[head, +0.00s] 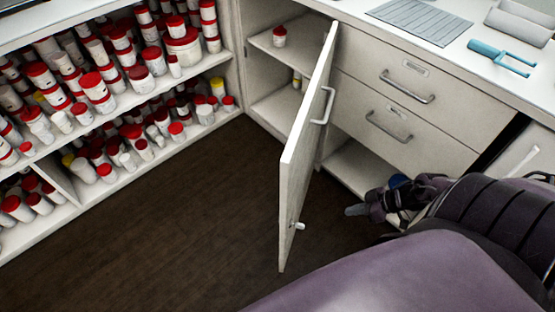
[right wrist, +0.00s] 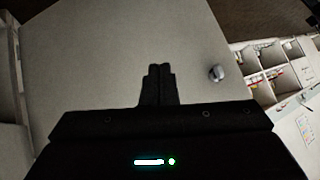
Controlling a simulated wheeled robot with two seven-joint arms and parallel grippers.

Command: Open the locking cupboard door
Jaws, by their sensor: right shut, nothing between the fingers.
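The cupboard door (head: 300,160) is a pale panel that stands swung out from the cabinet, with shelves showing behind it on the left. Its right face carries a metal bar handle (head: 328,105) and a small metal knob (head: 299,225) low near the free edge. My right gripper (head: 354,210) is to the right of the door, apart from the handle. In the right wrist view its fingers (right wrist: 158,85) are shut and empty in front of a pale panel (right wrist: 110,50), with a round metal knob (right wrist: 216,73) to their right. My left gripper is out of view.
A shelf unit (head: 140,95) full of red-lidded tubs stands at the left. Two drawers (head: 385,125) are right of the door, under a counter (head: 455,50) with a blue tool (head: 500,58). The dark floor (head: 180,210) left of the door is clear.

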